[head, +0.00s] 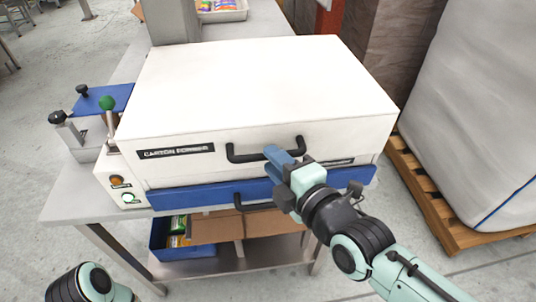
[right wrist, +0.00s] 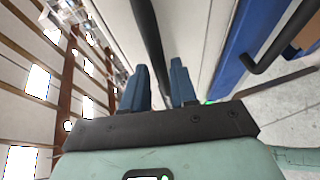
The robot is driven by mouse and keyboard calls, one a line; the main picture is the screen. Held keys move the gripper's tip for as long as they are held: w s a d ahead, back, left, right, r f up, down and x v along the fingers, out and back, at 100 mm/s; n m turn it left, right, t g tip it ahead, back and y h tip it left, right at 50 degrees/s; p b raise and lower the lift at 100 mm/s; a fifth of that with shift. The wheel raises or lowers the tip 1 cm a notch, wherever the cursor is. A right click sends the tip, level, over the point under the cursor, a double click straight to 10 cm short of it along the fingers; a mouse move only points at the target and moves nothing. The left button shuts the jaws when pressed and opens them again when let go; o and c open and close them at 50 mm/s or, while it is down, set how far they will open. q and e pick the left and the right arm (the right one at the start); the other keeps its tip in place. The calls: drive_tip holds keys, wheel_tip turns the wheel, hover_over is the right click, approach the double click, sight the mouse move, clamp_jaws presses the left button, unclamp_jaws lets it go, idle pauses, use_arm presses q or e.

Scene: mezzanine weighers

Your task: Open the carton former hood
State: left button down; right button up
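The carton former is a white box with a large white hood (head: 255,85), which is down. A black bar handle (head: 242,157) is on the hood's front face, to the right of the label. My right gripper (head: 272,153) is at the right half of this handle, its blue fingers across the bar. The fingers hide part of the bar. My left gripper is not in view.
A blue drawer front (head: 205,195) with its own black handle is below the hood. A knob lever (head: 107,104) and buttons are at the left. Cartons and a blue bin (head: 165,240) sit on the shelf below. A large white sack (head: 475,110) stands on a pallet (head: 425,200) at the right.

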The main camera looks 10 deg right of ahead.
sight(256, 133)
drive_tip(key=shift+x, duration=1.5)
drive_tip(key=shift+c, duration=0.2)
